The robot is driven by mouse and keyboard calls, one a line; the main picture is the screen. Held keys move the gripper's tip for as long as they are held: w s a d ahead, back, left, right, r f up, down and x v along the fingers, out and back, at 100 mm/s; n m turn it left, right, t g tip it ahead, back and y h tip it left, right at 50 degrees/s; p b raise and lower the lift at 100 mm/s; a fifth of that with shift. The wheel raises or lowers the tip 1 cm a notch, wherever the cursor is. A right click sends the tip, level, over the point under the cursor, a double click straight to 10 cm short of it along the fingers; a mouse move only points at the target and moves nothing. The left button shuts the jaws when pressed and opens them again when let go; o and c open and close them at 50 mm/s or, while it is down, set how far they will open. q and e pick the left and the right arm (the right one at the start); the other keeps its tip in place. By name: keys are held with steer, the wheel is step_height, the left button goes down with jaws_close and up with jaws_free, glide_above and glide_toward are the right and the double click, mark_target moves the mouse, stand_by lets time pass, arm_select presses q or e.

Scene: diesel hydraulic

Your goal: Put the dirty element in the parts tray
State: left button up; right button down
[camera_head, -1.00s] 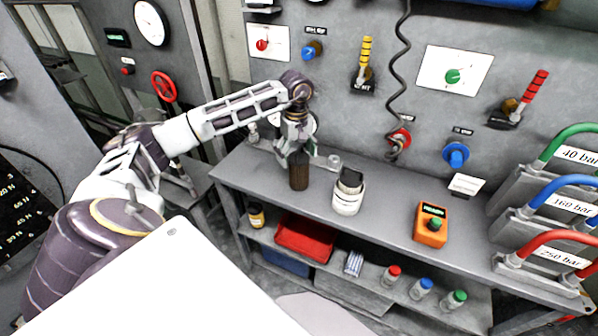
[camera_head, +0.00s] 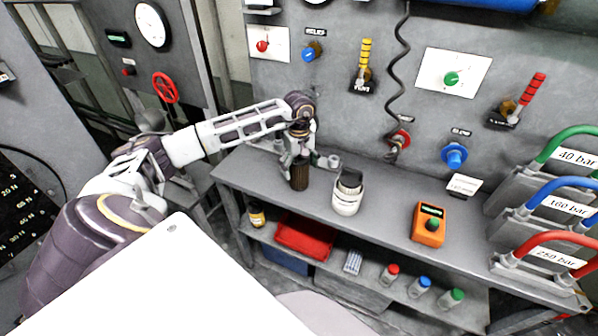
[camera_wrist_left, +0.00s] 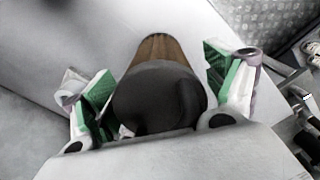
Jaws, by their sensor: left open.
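The dirty element, a dark brown ribbed cylinder (camera_head: 300,179), stands upright on the left part of the grey bench. My left gripper (camera_head: 299,164) points down over its top, with a finger on each side. In the left wrist view the open left gripper (camera_wrist_left: 165,92) has its green-padded fingers on either side of the element's dark round cap (camera_wrist_left: 157,98), with gaps showing; its brown side (camera_wrist_left: 163,47) shows beyond. The red tray (camera_head: 304,237), which looks like the parts tray, is on the shelf below the bench. My right gripper is not in view.
A white canister with a dark top (camera_head: 347,194) stands close to the right of the element. An orange box (camera_head: 429,225) is farther right on the bench. Small bottles (camera_head: 420,285) stand on the lower shelf. The bench top (camera_head: 385,215) is clear between canister and box.

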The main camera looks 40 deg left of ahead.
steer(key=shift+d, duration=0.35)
arm_select(q)
steer(key=shift+c, duration=0.9)
steer(key=c, duration=1.1)
steer(key=shift+r, duration=0.1)
steer(key=shift+r, duration=0.4)
step_height(320, 180, up, 7)
steer(key=shift+r+b, duration=0.1)
steer(key=shift+b, duration=0.55)
steer(key=shift+r, duration=0.95)
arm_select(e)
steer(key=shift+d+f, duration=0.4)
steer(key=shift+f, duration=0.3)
